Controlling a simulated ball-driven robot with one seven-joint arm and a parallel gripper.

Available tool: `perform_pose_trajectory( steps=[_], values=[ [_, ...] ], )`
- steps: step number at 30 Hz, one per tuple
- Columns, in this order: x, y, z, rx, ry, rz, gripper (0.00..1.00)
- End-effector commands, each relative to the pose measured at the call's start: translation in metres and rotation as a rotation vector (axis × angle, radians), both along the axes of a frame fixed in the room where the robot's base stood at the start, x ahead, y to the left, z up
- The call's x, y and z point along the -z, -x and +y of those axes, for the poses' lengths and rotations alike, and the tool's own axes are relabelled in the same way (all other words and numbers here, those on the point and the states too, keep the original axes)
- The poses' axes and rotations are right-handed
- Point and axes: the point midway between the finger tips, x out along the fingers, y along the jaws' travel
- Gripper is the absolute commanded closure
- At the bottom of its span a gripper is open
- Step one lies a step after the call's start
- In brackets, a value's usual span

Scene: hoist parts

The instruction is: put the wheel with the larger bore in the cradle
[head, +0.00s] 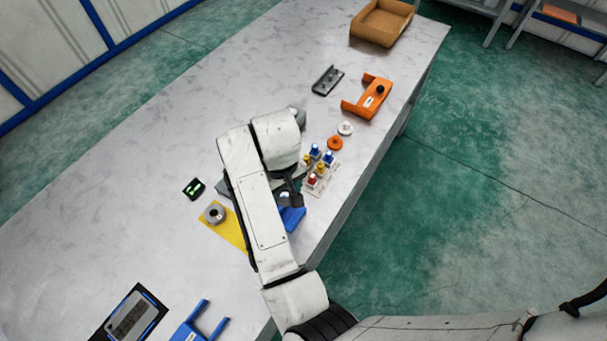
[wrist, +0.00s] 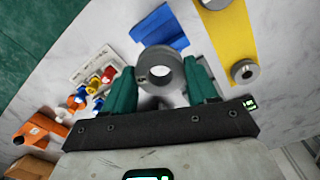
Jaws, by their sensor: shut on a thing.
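My gripper (wrist: 161,70) shows two green fingers in the wrist view, shut on a grey wheel (wrist: 160,54) with a round, wide bore. The held wheel is hardly visible in the head view, where my arm covers most of that spot. A yellow mat (head: 229,233) bears a grey wheel (head: 215,213), also seen in the wrist view (wrist: 245,72). Another grey ring (wrist: 214,3) is cut off at the wrist view's top edge. A blue piece (head: 292,218) lies beside my gripper, partly hidden; I cannot tell whether it is the cradle.
A white block (head: 314,184) with several coloured pegs stands right of my gripper. An orange bracket (head: 369,97), dark plate (head: 327,80) and brown box (head: 382,22) lie farther off. A blue forked bracket (head: 201,322) and dark tray (head: 131,318) are nearer. The table's left part is clear.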

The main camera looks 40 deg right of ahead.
Motion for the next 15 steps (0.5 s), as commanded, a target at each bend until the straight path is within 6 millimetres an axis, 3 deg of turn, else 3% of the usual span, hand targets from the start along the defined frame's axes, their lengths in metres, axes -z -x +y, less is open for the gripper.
perform_pose_trajectory(
  steps=[15],
  values=[
    [0.029, -0.001, 0.005, -0.024, -0.002, 0.002, 0.92]
  ],
)
